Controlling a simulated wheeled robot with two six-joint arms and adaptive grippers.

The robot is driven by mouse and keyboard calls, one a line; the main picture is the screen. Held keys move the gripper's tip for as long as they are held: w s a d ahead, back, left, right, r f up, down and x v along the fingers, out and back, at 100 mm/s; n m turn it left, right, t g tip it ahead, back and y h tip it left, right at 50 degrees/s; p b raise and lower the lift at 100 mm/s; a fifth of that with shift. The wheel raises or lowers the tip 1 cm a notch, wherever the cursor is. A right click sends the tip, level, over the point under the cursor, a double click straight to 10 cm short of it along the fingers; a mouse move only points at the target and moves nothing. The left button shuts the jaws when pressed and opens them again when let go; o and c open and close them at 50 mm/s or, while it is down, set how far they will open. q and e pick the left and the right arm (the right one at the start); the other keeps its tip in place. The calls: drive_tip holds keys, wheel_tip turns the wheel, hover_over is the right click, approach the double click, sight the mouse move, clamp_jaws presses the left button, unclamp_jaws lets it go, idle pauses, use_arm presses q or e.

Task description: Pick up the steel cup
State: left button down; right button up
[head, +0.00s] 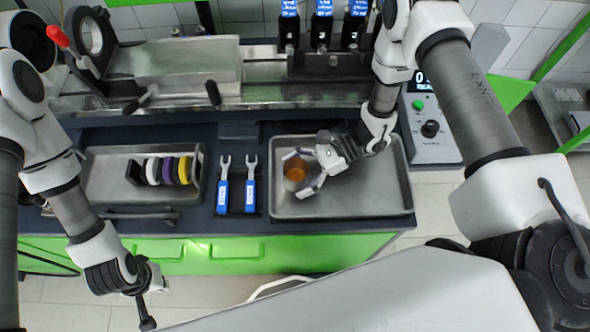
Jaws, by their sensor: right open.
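The steel cup (296,173) stands in the metal tray (385,205) at the middle right of the bench. Its inside looks orange-brown and its outer wall is pale grey. My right gripper (298,174) reaches in from the right, low over the tray. It is open, with one finger on the far side of the cup and one on the near side. I cannot tell whether the fingers touch the cup. My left gripper (150,303) hangs in front of the bench at the lower left, away from the cup. Its jaw opening is not clear.
Two blue-handled wrenches (236,190) lie left of the tray. A further tray (105,185) holds several coloured rings (168,170). A control box (430,135) stands right of the cup's tray. A metal test rig (185,65) runs along the back.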

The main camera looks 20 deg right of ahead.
drive_tip(key=shift+s+d, duration=0.1)
drive_tip(key=shift+d, duration=0.05)
drive_tip(key=c, duration=1.3)
drive_tip(key=shift+c, duration=0.2)
drive_tip(key=shift+r, duration=0.2)
